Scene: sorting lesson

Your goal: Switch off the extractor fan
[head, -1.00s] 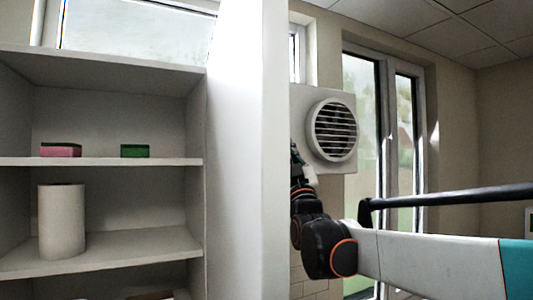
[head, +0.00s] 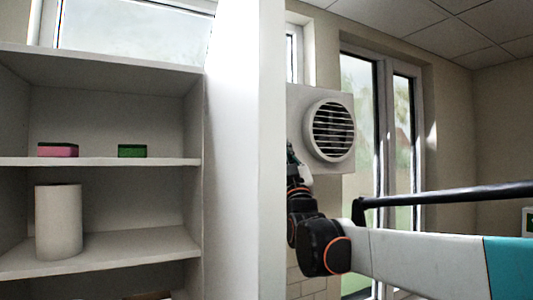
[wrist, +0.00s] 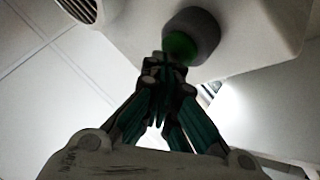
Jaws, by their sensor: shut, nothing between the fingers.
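The extractor fan (head: 330,130) is a round white slatted grille on a pale square panel, right of the shelf unit in the head view. A corner of its grille shows at the upper left of the wrist view (wrist: 78,9). A green button (wrist: 180,47) in a round grey collar (wrist: 200,33) sits on the pale panel in the wrist view. My gripper (wrist: 166,62) is shut and empty, its fingertips at the button's lower edge; I cannot tell whether they touch it. In the head view the gripper is partly hidden behind the white shelf side.
A white shelf unit (head: 120,162) fills the left, its tall side panel (head: 232,160) close beside my arm. It holds a pink sponge (head: 58,151), a green sponge (head: 132,152) and a white roll (head: 58,222). Glazed doors (head: 385,150) stand right of the fan.

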